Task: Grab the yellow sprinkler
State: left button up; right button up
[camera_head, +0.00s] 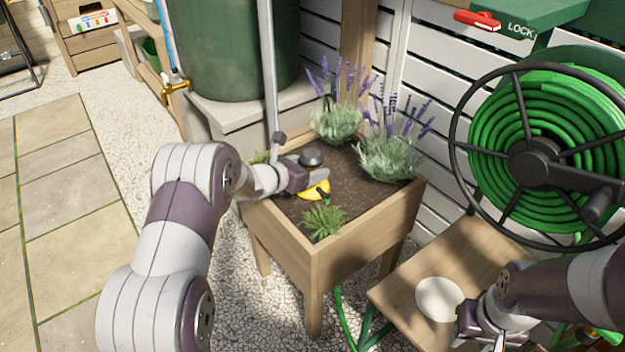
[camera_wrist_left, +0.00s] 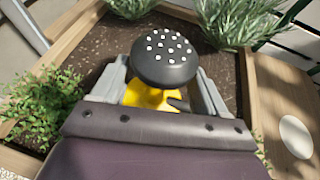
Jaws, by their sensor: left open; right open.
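The yellow sprinkler (camera_head: 315,190) is in the soil bed of the wooden planter, with a round black head (camera_head: 311,157). In the left wrist view its head (camera_wrist_left: 165,57) with white dots faces the camera, and its yellow body (camera_wrist_left: 152,97) shows below. My left gripper (camera_head: 313,180) is over the planter, open, with its fingers on either side of the sprinkler. I cannot tell whether they touch it. The lower part of the sprinkler is hidden behind my gripper. My right gripper (camera_head: 484,336) is open and empty at the bottom right, near the wooden bench.
The planter (camera_head: 316,262) holds lavender (camera_head: 388,152) at the back and a small green plant (camera_head: 323,220) at the front. A green hose reel (camera_head: 535,165) stands at the right. A bench (camera_head: 405,290) carries a white disc (camera_head: 439,299). A large green barrel (camera_head: 225,50) stands behind.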

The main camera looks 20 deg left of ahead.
pick_arm(q)
grip_shut()
jog(key=shift+r, duration=0.1)
jog(key=shift+r, duration=0.15)
